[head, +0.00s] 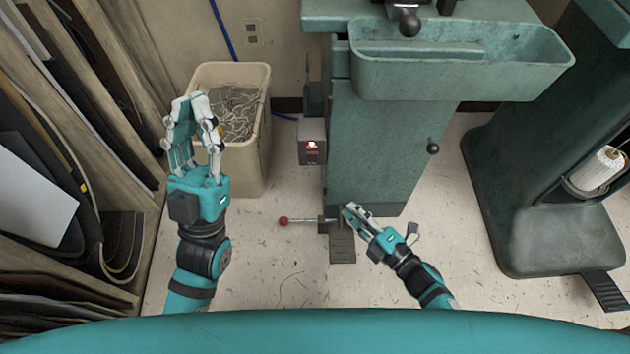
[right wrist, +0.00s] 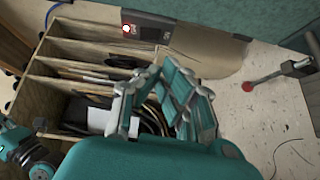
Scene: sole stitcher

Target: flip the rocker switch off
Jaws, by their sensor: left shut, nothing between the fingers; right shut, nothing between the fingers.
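The rocker switch (head: 312,146) is a small red, lit switch on a grey box (head: 312,129) at the left side of the green machine column. It also appears lit in the right wrist view (right wrist: 127,29), at the top. Its rocker tilt is too small to tell. My left gripper (head: 191,101) is shut and empty, over the bin to the left of the switch and apart from it. My right gripper (head: 348,210) is shut and empty, below and right of the switch, by the foot of the column. It also shows in the right wrist view (right wrist: 163,70).
A beige bin (head: 255,165) of stringy scraps stands left of the switch box. A red-knobbed lever (head: 284,221) sticks out left near a floor pedal (head: 342,246). A green tray (head: 460,75) overhangs the column. Shelves of sheets (head: 100,290) line the left.

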